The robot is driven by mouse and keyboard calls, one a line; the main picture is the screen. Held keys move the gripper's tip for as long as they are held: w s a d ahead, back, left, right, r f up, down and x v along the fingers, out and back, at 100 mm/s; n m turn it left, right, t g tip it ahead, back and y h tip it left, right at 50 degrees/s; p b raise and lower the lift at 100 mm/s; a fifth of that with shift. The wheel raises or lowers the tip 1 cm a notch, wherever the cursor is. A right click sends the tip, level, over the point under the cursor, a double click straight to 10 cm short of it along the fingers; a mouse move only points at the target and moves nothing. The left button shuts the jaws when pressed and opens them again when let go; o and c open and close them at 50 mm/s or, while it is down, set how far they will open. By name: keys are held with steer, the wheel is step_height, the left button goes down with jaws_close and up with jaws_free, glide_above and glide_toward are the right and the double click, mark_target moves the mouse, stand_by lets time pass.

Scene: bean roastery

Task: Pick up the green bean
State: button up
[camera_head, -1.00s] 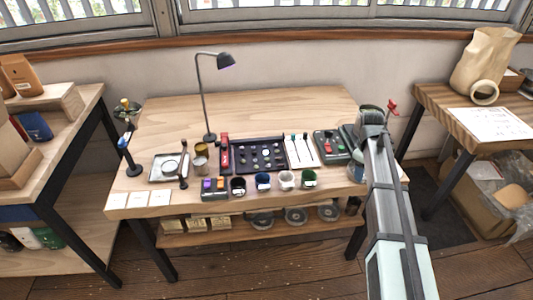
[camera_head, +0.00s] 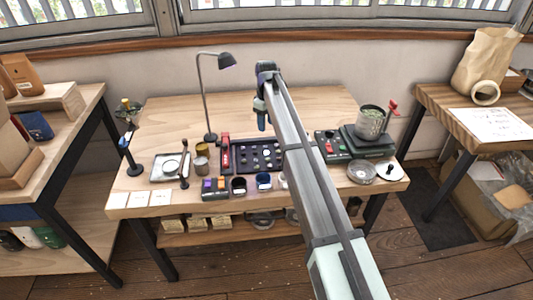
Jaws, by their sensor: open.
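A dark sorting tray (camera_head: 237,168) lies in the middle of the wooden table, with several small pale and dark beans in its wells. At this size I cannot tell which bean is green. My gripper (camera_head: 262,122) is open and points down, above the table behind the tray's right half as seen in the picture. My arm crosses in front of the tray's right edge and hides what lies there. A metal pot (camera_head: 371,122) with greenish contents stands on a dark scale at the right.
A black lamp (camera_head: 204,100) rises behind the tray's left side. A round metal dish (camera_head: 361,173) is at the front right. The back of the table is largely bare.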

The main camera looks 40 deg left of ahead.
mark_target(266, 151)
step_height(266, 151, down, 13)
steer(key=shift+s+d+f, duration=0.1)
steer(key=shift+s+f, duration=0.05)
stand_by(0.6)
steer(key=shift+c, duration=0.4)
jaws_close()
